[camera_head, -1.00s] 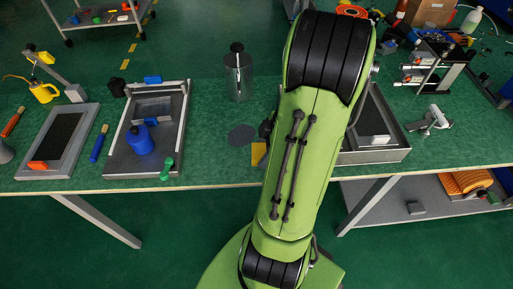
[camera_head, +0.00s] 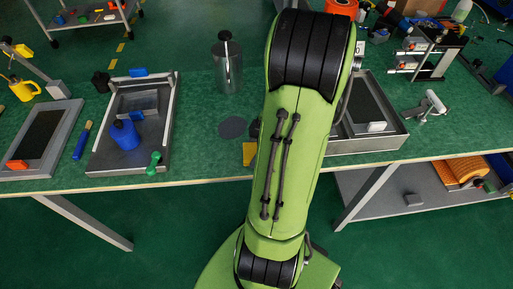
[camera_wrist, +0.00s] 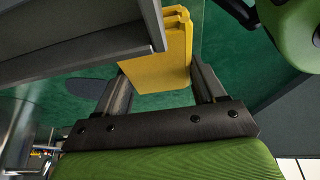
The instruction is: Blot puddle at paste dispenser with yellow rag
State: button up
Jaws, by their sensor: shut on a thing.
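The yellow rag (camera_head: 249,153) is a folded pad near the table's front edge, partly hidden by my arm in the head view. In the wrist view the rag (camera_wrist: 158,58) stands between the fingers of my gripper (camera_wrist: 160,82), which is shut on it. The puddle, a dark grey round patch (camera_head: 232,127), lies on the green table just behind and left of the rag, apart from it in the head view. It also shows in the wrist view (camera_wrist: 86,88), left of the fingers.
A grey framed tray (camera_head: 162,148) with a blue bottle (camera_head: 124,135) is left of the puddle. A grey open-topped box (camera_head: 372,141) is right of my arm. In the wrist view a grey wall (camera_wrist: 75,52) is close beside the rag. Table between left tray and puddle is clear.

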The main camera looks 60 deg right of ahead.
jog(key=shift+f+b, duration=0.55)
jog(key=shift+b, duration=0.05)
dwell(0.3)
jog(key=o, duration=0.7)
jog(key=shift+c, duration=0.2)
jog(key=shift+r, duration=0.35)
jog(key=shift+c, duration=0.2)
jog(key=c, duration=0.7)
jog(key=o, duration=0.7)
jog(key=shift+o, duration=0.2)
jog(key=shift+r+p, duration=0.3)
jog(key=shift+c, duration=0.3)
